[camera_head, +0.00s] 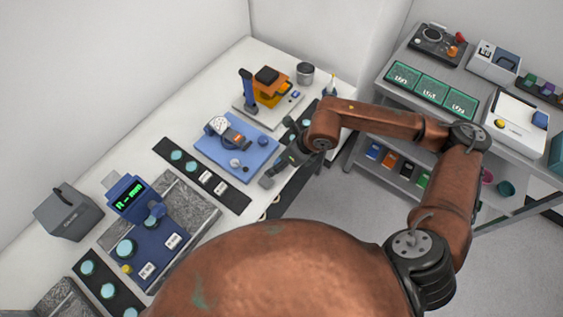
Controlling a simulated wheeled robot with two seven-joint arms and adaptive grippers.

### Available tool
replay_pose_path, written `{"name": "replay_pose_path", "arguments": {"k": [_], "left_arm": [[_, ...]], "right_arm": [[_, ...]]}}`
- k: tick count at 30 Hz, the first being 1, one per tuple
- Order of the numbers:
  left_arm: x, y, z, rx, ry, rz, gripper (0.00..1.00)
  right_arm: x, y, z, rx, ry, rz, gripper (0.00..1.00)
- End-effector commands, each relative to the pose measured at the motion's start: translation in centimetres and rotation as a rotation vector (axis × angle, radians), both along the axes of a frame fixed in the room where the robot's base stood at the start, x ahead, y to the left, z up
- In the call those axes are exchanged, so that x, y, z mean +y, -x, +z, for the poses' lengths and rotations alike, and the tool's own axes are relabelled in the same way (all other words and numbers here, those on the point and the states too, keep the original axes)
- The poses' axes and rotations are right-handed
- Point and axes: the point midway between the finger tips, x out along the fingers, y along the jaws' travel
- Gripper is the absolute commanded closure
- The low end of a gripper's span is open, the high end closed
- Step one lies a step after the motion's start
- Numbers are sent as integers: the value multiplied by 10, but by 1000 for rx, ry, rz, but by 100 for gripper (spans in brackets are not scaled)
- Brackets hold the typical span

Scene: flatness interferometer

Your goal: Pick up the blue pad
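A flat blue mat (209,153) lies on the white bench, with a round white dial gauge and small round parts on it. A small blue block (540,119) sits on a white device on the right-hand shelf unit. A tiny blue piece (295,94) lies by the orange instrument. I cannot tell which of these is the blue pad. My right gripper (267,182) is just off the lower right edge of the blue mat, near the bench's front edge. Its fingers are small and dark, so I cannot tell whether it is open. My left gripper is out of view.
An orange instrument (270,91) and a grey cup (305,73) stand at the far bench end. A black strip (229,194) with discs and a blue digital gauge (124,195) lie nearer. Green trays (432,89) are on the shelf unit; floor is clear between.

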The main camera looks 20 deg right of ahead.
Motion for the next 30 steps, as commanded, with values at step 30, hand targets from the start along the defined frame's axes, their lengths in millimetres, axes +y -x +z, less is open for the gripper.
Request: {"name": "replay_pose_path", "arguments": {"k": [30], "left_arm": [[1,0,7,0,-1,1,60]], "right_arm": [[-27,-44,-74,-46,171,-36,48]]}}
